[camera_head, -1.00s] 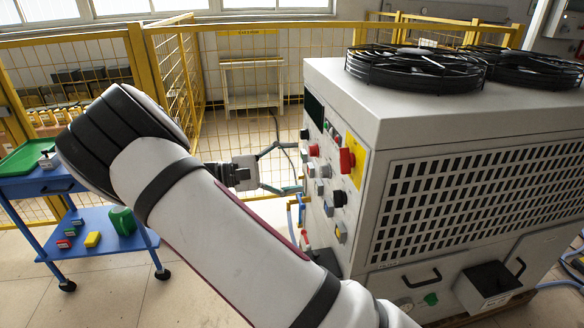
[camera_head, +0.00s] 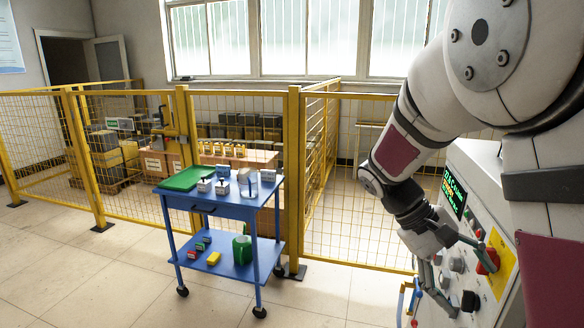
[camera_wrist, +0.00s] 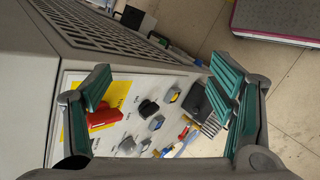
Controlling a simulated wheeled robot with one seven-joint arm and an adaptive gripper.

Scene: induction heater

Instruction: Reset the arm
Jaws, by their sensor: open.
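The induction heater (camera_head: 478,162) stands at the right edge in the head view, largely hidden behind my arm. Its front panel carries a lit green display (camera_head: 454,193), a red switch (camera_head: 488,260) and a black knob (camera_head: 470,301). My gripper (camera_head: 462,272) is open in front of this panel. In the wrist view my gripper (camera_wrist: 163,82) shows its two green-padded fingers wide apart with nothing between them. Beyond them are the red switch (camera_wrist: 101,116) on its yellow plate and the black knob (camera_wrist: 148,107). I cannot tell the exact gap to the panel.
The floor (camera_head: 90,275) at the front left is clear.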

